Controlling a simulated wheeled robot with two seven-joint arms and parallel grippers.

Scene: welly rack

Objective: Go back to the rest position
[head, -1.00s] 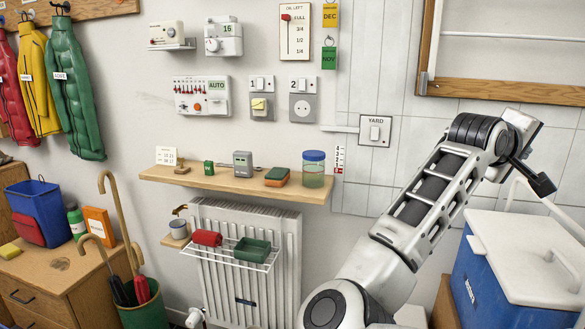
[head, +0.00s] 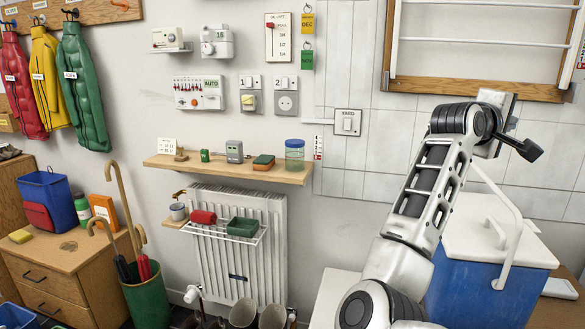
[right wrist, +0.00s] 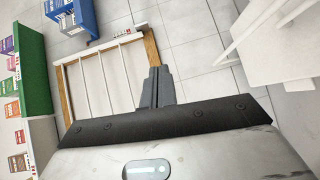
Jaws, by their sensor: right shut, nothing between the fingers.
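My right arm rises at the right of the head view. Its gripper (head: 530,150) is shut and empty, held in the air in front of the tiled wall, to the right of the YARD switch (head: 348,122) in the picture. In the right wrist view the two dark fingers (right wrist: 156,84) are together, with the wooden-framed rack behind them and nothing between them. My left gripper is not in view.
A blue cool box (head: 475,285) with a white lid and handle stands below my right gripper. A wooden-framed rack (head: 475,88) hangs above. A shelf (head: 225,171), radiator (head: 265,270) and drawer cabinet (head: 55,275) lie leftward.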

